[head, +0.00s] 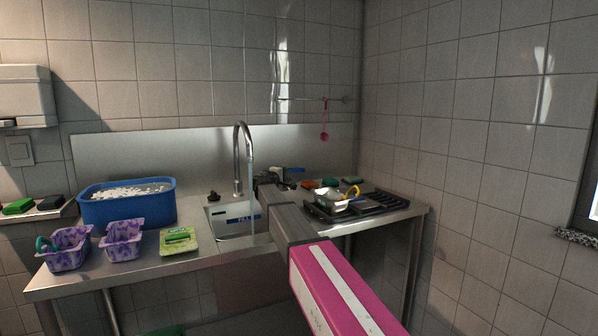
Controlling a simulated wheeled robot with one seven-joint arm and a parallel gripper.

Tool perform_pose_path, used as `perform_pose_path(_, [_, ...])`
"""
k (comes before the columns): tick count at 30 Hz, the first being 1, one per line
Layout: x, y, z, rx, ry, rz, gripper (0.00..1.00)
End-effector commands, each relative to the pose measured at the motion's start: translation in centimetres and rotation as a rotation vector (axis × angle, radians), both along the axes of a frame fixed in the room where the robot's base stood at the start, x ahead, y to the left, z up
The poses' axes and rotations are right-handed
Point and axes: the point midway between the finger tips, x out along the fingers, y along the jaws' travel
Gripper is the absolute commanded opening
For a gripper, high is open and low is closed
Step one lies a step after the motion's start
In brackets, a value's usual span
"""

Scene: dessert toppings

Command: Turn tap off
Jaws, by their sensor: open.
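A tall curved metal tap (237,165) stands at the back of the steel counter, over the sink. A thin pale vertical streak, which looks like running water (252,205), drops from its spout into the sink basin (219,211). A small dark knob (213,197) sits on the counter just left of the tap's base; I cannot tell if it is the tap's handle. My arm reaches in from the lower right. My gripper (268,178) is at its far end, just right of the tap and apart from its neck. The gripper is open, and its fingers are hard to make out.
A blue tub (128,210) stands left of the sink. Two purple containers (123,243) and a green packet (179,240) are in front of it. A dish rack (372,205) with a white item stands at the right. A pink utensil (324,133) hangs on the back wall.

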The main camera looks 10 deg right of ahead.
Motion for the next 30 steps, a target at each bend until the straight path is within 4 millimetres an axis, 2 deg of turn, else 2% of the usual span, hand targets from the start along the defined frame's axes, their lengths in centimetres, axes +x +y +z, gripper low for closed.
perform_pose_path(18, [6.9,-6.2,0.0,0.000,0.000,0.000,0.47])
perform_pose_path(22, [7.5,-6.9,0.0,0.000,0.000,0.001,0.47])
perform_pose_path(30, [7.6,-7.0,0.0,0.000,0.000,0.001,0.47])
